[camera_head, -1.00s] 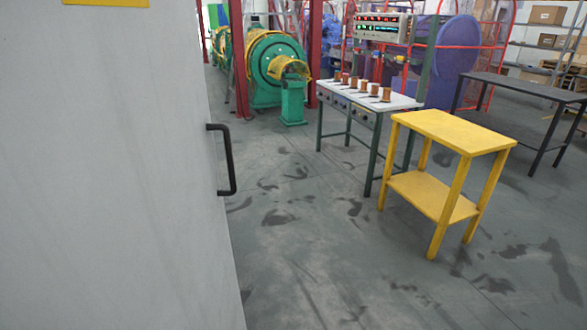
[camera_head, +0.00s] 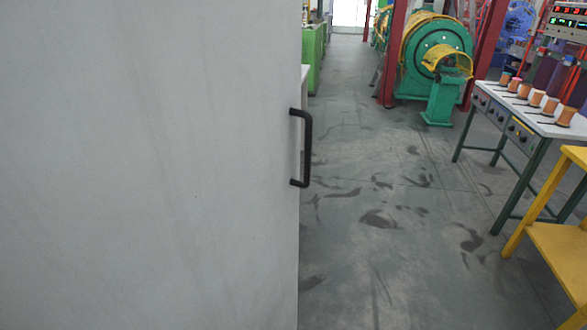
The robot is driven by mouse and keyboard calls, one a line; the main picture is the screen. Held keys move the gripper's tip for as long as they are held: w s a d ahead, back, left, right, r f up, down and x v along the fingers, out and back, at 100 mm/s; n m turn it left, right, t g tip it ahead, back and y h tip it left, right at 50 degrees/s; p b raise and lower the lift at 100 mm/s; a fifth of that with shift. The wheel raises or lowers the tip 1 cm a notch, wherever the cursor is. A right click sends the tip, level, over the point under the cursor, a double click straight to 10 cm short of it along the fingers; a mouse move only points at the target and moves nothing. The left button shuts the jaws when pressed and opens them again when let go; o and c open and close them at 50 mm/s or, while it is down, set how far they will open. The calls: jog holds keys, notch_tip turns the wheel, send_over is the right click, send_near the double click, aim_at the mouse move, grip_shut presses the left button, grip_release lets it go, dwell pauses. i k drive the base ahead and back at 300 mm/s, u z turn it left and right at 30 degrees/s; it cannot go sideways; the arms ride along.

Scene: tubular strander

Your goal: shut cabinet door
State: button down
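The cabinet door (camera_head: 150,170) is a large plain grey panel that fills the left half of the head view. Its black bar handle (camera_head: 306,148) stands upright near the door's right edge. The cabinet body and the hinges cannot be made out, so how far the door stands open cannot be told. My gripper and arm are not in view, and nothing is seen touching the door or the handle.
Open grey floor (camera_head: 390,230) with dark stains lies right of the door. A yellow table (camera_head: 560,250) stands at the right edge. Behind it is a white-topped bench (camera_head: 520,110) with several copper spools. A green machine (camera_head: 435,65) stands farther back.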

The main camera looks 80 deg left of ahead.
aim_at(149, 149)
jog(key=u, duration=0.85)
jog(key=i, duration=0.9)
jog(key=u, duration=0.9)
